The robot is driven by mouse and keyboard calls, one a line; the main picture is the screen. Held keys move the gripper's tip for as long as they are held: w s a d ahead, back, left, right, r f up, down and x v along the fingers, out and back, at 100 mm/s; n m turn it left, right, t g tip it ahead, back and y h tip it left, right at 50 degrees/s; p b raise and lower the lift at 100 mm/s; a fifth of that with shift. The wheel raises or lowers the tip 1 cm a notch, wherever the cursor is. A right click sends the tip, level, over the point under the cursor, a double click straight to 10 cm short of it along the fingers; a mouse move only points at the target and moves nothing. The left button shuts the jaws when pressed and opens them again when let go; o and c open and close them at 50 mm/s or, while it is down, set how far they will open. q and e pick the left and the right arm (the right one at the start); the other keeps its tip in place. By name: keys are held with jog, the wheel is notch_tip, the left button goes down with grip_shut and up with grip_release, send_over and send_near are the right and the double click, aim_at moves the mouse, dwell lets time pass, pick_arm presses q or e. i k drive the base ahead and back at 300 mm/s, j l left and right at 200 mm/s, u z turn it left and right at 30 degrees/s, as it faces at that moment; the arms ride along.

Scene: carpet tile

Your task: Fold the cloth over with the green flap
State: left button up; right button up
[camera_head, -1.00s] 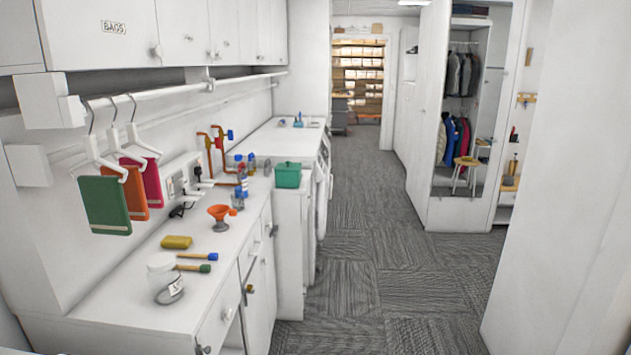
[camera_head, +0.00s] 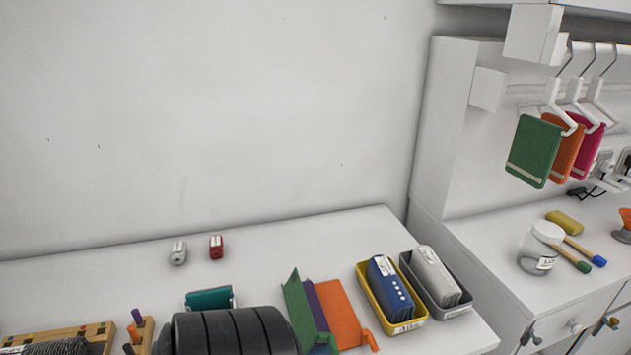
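The cloth lies at the bottom middle of the head view, on the white worktop. Its green flap (camera_head: 300,308) is the left strip and appears partly raised, with a ridged edge. A purple strip (camera_head: 316,306) lies beside it, and an orange panel (camera_head: 339,314) with a small tab lies to the right. The cloth's front edge is close to the bottom of the picture, and its lower left is partly hidden behind a black ribbed shape.
The black ribbed shape (camera_head: 235,331) is left of the cloth. A yellow bin (camera_head: 408,325) and a grey bin (camera_head: 455,311) stand right. A teal item (camera_head: 210,298), red item (camera_head: 216,246) and wooden rack (camera_head: 62,334) are left.

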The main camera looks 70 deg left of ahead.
aim_at(302, 322)
jog(key=u, duration=1.8)
jog(key=l+u, duration=0.15)
jog(key=u, duration=0.25)
jog(key=l+u, duration=0.2)
jog(key=u, duration=0.2)
jog(key=l+u, duration=0.2)
jog(key=u, duration=0.2)
jog(key=l+u, duration=0.2)
jog(key=u, duration=0.2)
jog(key=i, duration=0.05)
